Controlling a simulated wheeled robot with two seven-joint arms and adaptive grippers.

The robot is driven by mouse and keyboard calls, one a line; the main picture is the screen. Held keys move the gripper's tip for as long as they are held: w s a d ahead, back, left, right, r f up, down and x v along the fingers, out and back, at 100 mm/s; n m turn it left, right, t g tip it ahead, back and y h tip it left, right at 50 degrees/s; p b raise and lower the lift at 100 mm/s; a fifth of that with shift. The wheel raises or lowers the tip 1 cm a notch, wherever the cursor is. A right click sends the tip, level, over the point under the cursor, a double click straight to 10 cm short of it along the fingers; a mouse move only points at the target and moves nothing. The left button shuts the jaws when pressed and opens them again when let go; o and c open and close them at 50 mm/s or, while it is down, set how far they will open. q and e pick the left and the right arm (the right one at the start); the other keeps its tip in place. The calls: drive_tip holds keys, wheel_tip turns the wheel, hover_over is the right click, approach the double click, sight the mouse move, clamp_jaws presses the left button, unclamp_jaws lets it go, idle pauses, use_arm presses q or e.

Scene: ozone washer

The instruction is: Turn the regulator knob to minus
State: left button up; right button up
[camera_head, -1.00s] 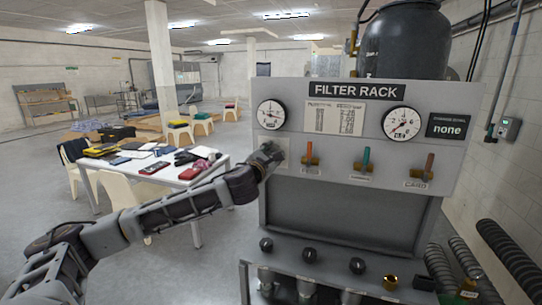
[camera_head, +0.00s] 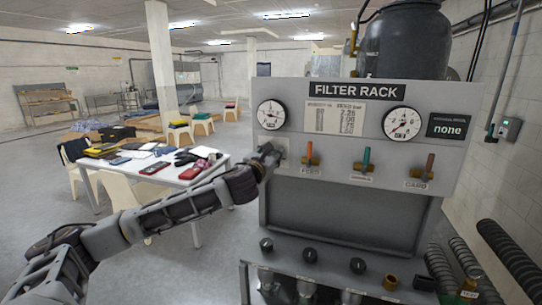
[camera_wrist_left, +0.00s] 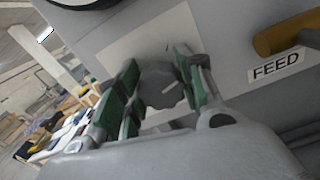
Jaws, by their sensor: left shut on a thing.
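The regulator knob (camera_wrist_left: 162,86) is a dark grey ridged knob on a pale plate (camera_wrist_left: 115,50) on the panel, seen in the left wrist view. My left gripper (camera_wrist_left: 160,88) has its green-padded fingers on both sides of the knob, shut on it. In the head view my left gripper (camera_head: 270,156) reaches the panel's left side, below the left gauge (camera_head: 271,114), and hides the knob. Any plus or minus marks are not readable. My right gripper is not in view.
The filter rack panel (camera_head: 470,97) carries a right gauge (camera_head: 401,123), a display reading "none" (camera_head: 448,126), and three valve levers, the nearest at FEED (camera_head: 309,155). Several black knobs line the lower shelf. A cluttered table (camera_head: 190,180) stands left.

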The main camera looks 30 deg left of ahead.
use_arm(q)
drive_tip(key=n, duration=0.5)
drive_tip(key=n+b, duration=0.1)
drive_tip(key=n, duration=0.4)
drive_tip(key=shift+a+f, duration=0.1)
drive_tip(key=shift+a, duration=0.05)
drive_tip(key=n+b, duration=0.1)
drive_tip(key=n, duration=0.5)
drive_tip(key=shift+f+n+b, duration=0.15)
drive_tip(key=shift+n+b, duration=0.15)
drive_tip(key=shift+b, duration=0.05)
drive_tip(key=n+b, duration=0.1)
drive_tip(key=n, duration=0.9)
drive_tip(key=shift+f, duration=0.1)
drive_tip(key=n, duration=0.5)
drive_tip(key=shift+f, duration=0.1)
drive_tip(key=n+p, duration=0.1)
drive_tip(key=n, duration=0.4)
drive_tip(key=n+p, duration=0.1)
drive_tip(key=n, duration=0.4)
drive_tip(key=shift+d, duration=0.2)
drive_tip(key=shift+n, duration=0.3)
